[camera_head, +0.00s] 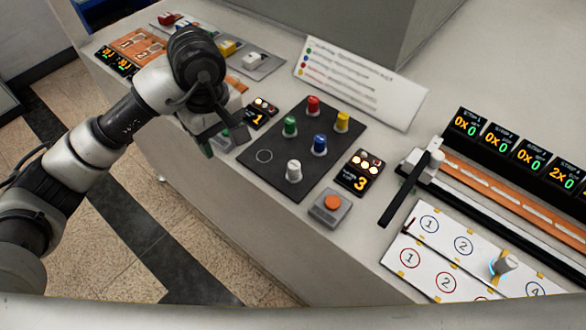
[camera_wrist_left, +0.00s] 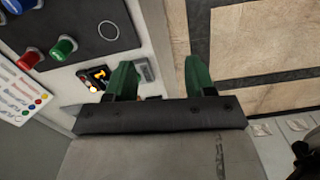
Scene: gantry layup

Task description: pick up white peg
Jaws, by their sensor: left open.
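The white peg (camera_head: 293,170) stands upright on the dark board (camera_head: 262,180) in the head view, at the board's front right, beside an empty outlined circle. Red (camera_head: 313,104), yellow (camera_head: 342,121), green (camera_head: 290,126) and blue (camera_head: 320,144) pegs stand behind it. My left gripper (camera_head: 224,141) is open and empty, left of the board near the table's front edge, apart from the white peg. Its green fingers (camera_wrist_left: 160,80) are spread in the left wrist view. That view shows a corner of the board with a red and a green peg, but not the white peg.
A grey box with an orange button (camera_head: 331,205) and a display reading 3 (camera_head: 358,174) stand right of the board. A white numbered panel (camera_head: 460,262) holds another pale peg-like piece (camera_head: 505,264). A lettered sign (camera_head: 358,82) stands behind the board.

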